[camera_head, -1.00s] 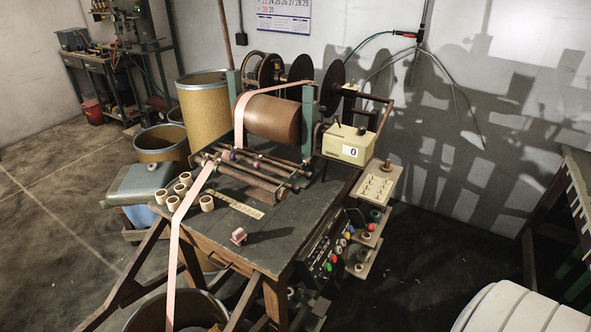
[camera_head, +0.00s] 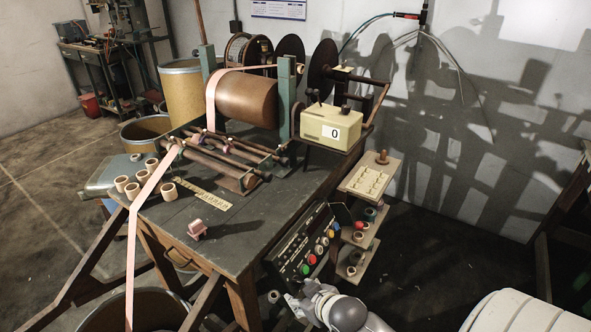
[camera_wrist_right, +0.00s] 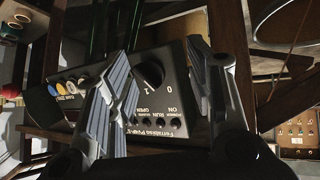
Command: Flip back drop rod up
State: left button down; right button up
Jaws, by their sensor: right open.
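The winding machine carries a large brown drum (camera_head: 247,97) on the table's back part. A rack of several rods (camera_head: 215,160) lies low in front of the drum; I cannot tell which is the back drop rod. A pink tape (camera_head: 143,197) runs over the rods and down past the table's front. My right gripper (camera_head: 308,297) is low, beside the table's right leg and below the control panel (camera_head: 306,246), well away from the rods. In the right wrist view its open, empty fingers (camera_wrist_right: 165,85) are in front of the panel's black knob (camera_wrist_right: 152,74). My left gripper is out of view.
A cream counter box (camera_head: 331,127) reading 0 stands at the table's right. Wooden shelves (camera_head: 370,178) with small spools jut out beside it.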

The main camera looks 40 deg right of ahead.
jog(key=w+d+r+t, duration=0.5)
jog(key=w+d+r, duration=0.2)
jog(key=w+r, duration=0.4)
jog(key=t+b, duration=0.1)
jog(key=t, duration=0.3)
send_near(287, 164)
jog(key=shift+w+d, duration=0.2)
jog(key=shift+w, duration=4.5)
jog(key=shift+c, duration=0.5)
grip_shut()
